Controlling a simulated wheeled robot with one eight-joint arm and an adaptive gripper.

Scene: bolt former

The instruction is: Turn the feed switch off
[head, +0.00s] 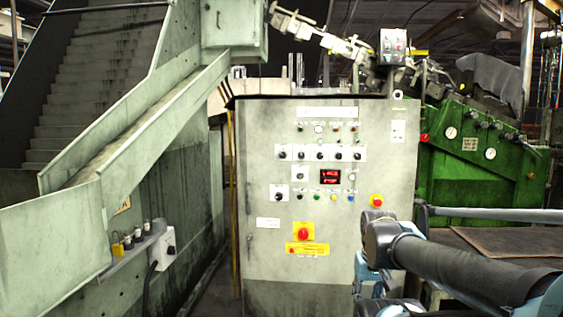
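The grey control cabinet (255,225) stands upright in the middle of the head view, its front facing me. A row of black rotary switches on white plates (320,153) crosses its upper half. My arm reaches in from the lower right, in front of the cabinet's lower right corner. I cannot make out my gripper.
The cabinet also bears a red display (330,177), a red stop button on yellow (303,234) and another red button (376,201). A pale metal chute (150,130) with a side switch box (168,247) stands left. A green machine (480,165) stands right.

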